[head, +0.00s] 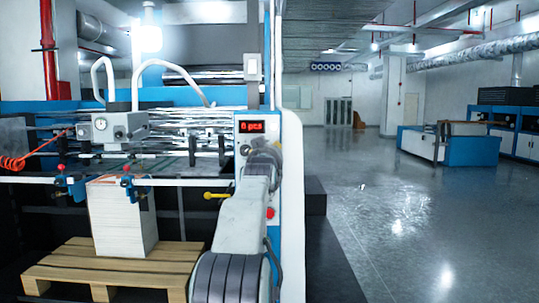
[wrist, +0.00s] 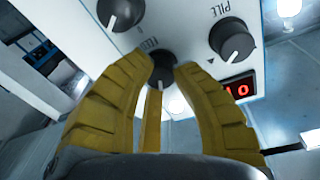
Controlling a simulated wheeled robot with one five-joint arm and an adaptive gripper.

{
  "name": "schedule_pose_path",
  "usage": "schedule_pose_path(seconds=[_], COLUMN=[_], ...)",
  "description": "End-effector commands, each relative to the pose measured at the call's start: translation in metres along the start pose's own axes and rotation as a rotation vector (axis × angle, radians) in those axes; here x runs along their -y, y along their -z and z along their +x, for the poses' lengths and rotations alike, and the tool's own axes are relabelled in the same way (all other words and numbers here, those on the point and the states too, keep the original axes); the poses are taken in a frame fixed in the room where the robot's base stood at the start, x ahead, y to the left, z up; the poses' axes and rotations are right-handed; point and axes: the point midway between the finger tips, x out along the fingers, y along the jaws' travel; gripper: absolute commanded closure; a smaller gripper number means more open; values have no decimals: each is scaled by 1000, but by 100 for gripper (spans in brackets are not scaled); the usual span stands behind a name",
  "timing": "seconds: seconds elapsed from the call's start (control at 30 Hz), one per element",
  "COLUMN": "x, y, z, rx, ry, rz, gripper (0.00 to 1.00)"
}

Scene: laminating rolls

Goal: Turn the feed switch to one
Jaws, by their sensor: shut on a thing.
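The feed switch (wrist: 160,68) is a dark round knob with a pale pointer line, in the middle of the white control panel in the wrist view. Its label is partly covered, and its position marks cannot be read. My gripper (wrist: 162,76) has its yellow fingers closed on both sides of this knob. The pointer line faces down the picture, between the fingers. In the head view, my arm hides the feed switch and my gripper.
The pile knob (wrist: 232,40) sits to the right on the panel, and another dark knob (wrist: 121,13) is at upper left. A red-lit display (head: 251,126) appears to read 0 pcs. A paper stack (head: 122,222) stands on a wooden pallet (head: 65,273). Open floor (head: 420,220) lies right.

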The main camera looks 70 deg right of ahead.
Motion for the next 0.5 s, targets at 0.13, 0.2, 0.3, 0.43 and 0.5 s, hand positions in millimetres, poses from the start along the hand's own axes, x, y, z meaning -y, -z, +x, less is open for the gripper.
schedule_pose_path(seconds=[0.13, 0.2, 0.3, 0.43, 0.5], x=[3, 3, 3, 2, 2], y=[4, 4, 4, 3, 3], z=[-1, -1, -1, -1, 0], rx=[-10, -10, -10, -8, -6], ry=[5, 5, 5, 4, 3], rz=[-1, -1, 0, 0, 0], gripper=[100, 100, 100, 63, 57])
